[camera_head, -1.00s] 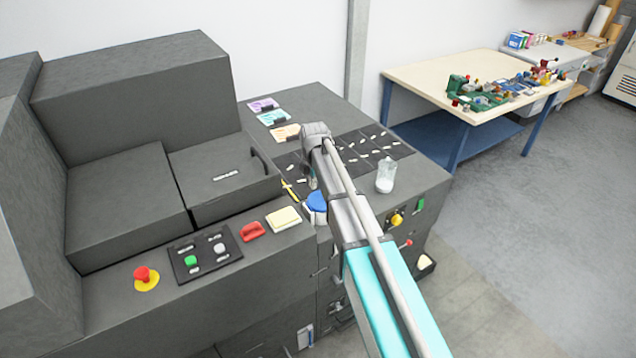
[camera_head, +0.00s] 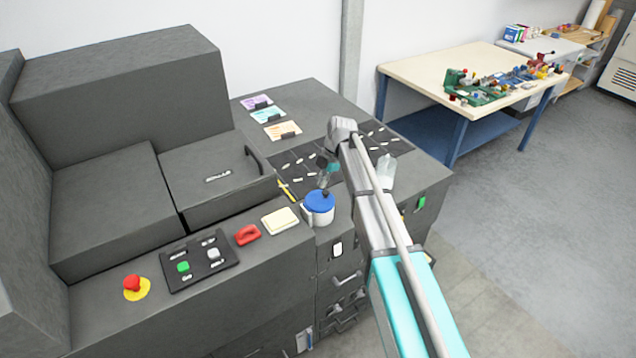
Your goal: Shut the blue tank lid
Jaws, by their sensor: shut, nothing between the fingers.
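The blue tank lid (camera_head: 321,201) lies across the top of a small white tank (camera_head: 317,219) on the dark grey counter. It looks roughly level; I cannot tell whether it sits fully down. My gripper (camera_head: 325,189) points down over the back of the lid, shut and empty. Its fingertips look close to the lid or touching it; the picture is too small to tell which. My arm reaches in from the lower right and covers some of the counter just right of the tank.
A cream pad (camera_head: 280,220) and a red handle (camera_head: 247,235) lie left of the tank. A button panel (camera_head: 200,260) and a red stop button (camera_head: 132,283) are further left. A clear beaker (camera_head: 387,170) stands behind my arm. Dark mats (camera_head: 300,168) with small pieces lie behind the tank.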

